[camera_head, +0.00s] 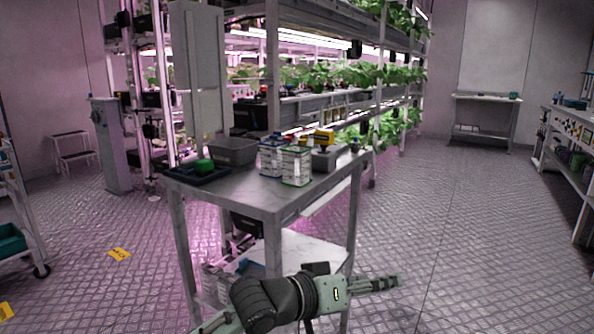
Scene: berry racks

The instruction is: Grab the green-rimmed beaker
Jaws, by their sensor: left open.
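My left gripper (396,282) is in front of the table and lower in the picture, pointing right. It is open and empty, well apart from the container. My right gripper is out of view.
The table also holds a grey bin (233,151), a dark tray (188,174) with a green block (204,165), and a yellow item (324,136). Plant racks (320,100) stand behind. A shelf (570,150) is at the right. The floor between is clear.

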